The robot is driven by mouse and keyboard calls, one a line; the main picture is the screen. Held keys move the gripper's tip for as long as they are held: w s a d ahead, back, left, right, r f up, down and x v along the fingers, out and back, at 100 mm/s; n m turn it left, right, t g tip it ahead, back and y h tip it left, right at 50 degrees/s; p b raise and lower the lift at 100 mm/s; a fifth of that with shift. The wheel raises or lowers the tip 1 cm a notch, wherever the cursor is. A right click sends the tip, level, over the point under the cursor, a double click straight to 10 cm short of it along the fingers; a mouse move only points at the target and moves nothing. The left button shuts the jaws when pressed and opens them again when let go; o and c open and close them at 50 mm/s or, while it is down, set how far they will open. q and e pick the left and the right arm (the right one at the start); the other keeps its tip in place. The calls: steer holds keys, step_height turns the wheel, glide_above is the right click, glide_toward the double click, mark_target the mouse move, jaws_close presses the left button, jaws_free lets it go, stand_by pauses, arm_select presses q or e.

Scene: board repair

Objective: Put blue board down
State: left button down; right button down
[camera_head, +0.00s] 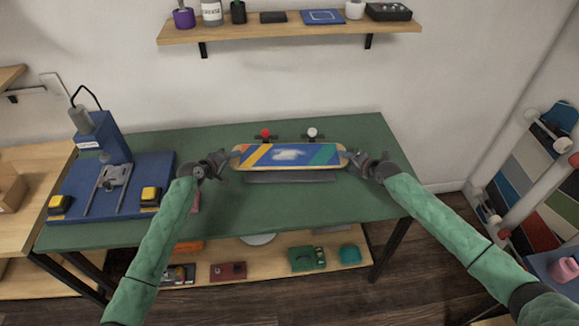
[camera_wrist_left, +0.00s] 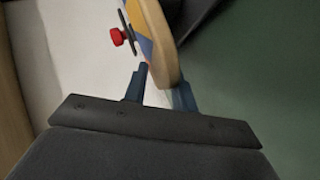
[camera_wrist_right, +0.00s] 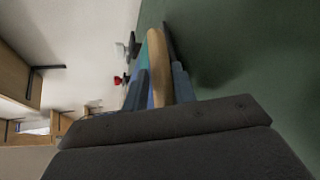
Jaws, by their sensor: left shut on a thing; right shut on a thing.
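The blue board (camera_head: 290,154) is a skateboard deck with orange, white and green stripes and wooden ends. It is held level between my two grippers, over the middle of the green table (camera_head: 345,210). My left gripper (camera_head: 229,160) is shut on its left end, and that wooden end shows in the left wrist view (camera_wrist_left: 163,45). My right gripper (camera_head: 354,163) is shut on its right end, which shows between the fingers in the right wrist view (camera_wrist_right: 156,65). A dark grey stand (camera_head: 290,176) shows just under the board; I cannot tell whether they touch.
A blue press machine (camera_head: 105,170) with yellow blocks stands on the table's left. A red knob (camera_head: 265,133) and a white knob (camera_head: 313,133) stand behind the board. A wall shelf (camera_head: 290,27) hangs above. The table's front right is clear.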

arm_select(q)
steer(key=c, duration=1.1)
jaws_free()
steer(key=shift+d, duration=0.1)
arm_select(e)
steer(key=c, duration=1.1)
jaws_free()
steer(key=shift+a, duration=0.1)
arm_select(q)
steer(key=shift+s+a+r, duration=0.1)
steer(key=shift+s+a, duration=0.1)
arm_select(e)
steer(key=shift+s, duration=0.1)
arm_select(q)
steer(key=v, duration=1.1)
steer(key=shift+s+a+r, duration=0.1)
steer(key=shift+s+a, duration=0.05)
steer(key=shift+s, duration=0.05)
arm_select(e)
steer(key=v, duration=1.2)
